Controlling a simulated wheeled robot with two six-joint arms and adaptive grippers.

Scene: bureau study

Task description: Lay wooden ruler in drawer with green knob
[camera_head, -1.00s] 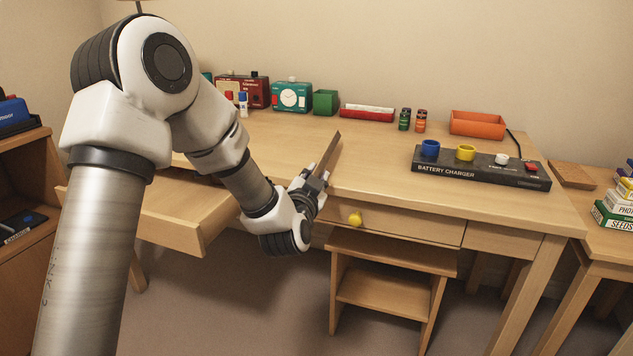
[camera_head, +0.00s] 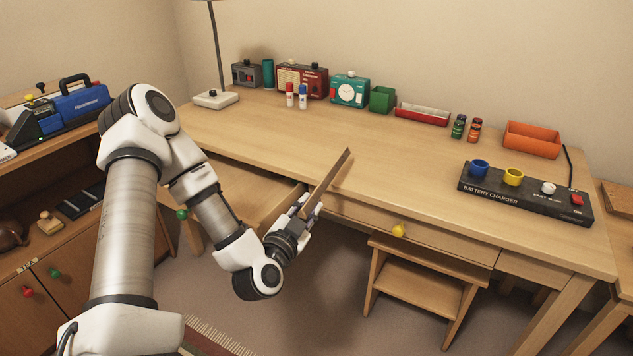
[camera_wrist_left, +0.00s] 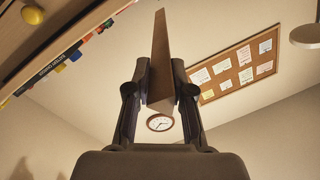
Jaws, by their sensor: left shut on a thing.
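The wooden ruler (camera_head: 331,172) is a long thin strip, held tilted upward in front of the desk edge. My left gripper (camera_head: 304,204) is shut on its lower end. In the left wrist view the ruler (camera_wrist_left: 161,50) stands up between both fingers of the gripper (camera_wrist_left: 160,95). The drawer with the green knob (camera_head: 181,214) is pulled out at the desk's left; its side wall (camera_head: 281,204) shows. My arm crosses in front of this drawer and hides part of its front and inside. The gripper is just right of the drawer. My right gripper is out of view.
A shut drawer with a yellow knob (camera_head: 398,230) is right of the gripper, above a wooden stool (camera_head: 420,285). The desk top (camera_head: 300,135) is clear in the middle. A battery charger (camera_head: 525,193) lies at right; radios, a clock and boxes line the back.

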